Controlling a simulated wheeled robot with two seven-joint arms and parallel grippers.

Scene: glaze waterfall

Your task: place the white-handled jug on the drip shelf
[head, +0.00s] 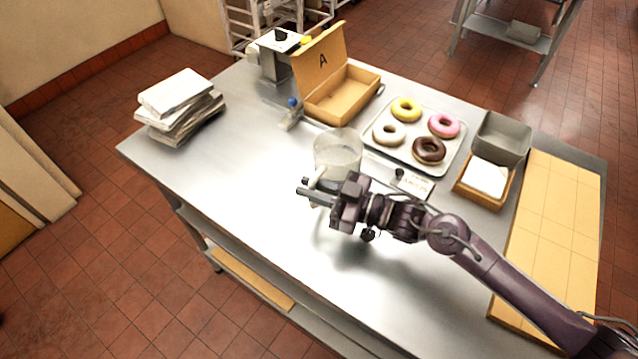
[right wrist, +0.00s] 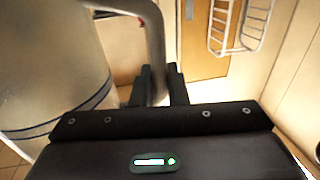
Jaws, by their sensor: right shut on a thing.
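A pale, see-through round jug (head: 338,150) is at the middle of the steel table in the head view. In the right wrist view the jug (right wrist: 48,65) fills the left side, cream with a dark band low down. Its handle (right wrist: 156,42) runs down between the fingers of my right gripper (right wrist: 158,86). My right gripper (head: 320,192) is shut on the handle, at the near side of the jug. The jug looks upright; I cannot tell how far its base is above the table. I cannot make out for sure which part is the drip shelf. My left gripper is out of view.
An open box marked A (head: 340,95), a tray of doughnuts (head: 455,158), a grey bin (head: 503,138) and a wooden board (head: 550,215) stand on the table (head: 225,180). A paper stack (head: 178,100) is at the left corner. The table's front left is clear.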

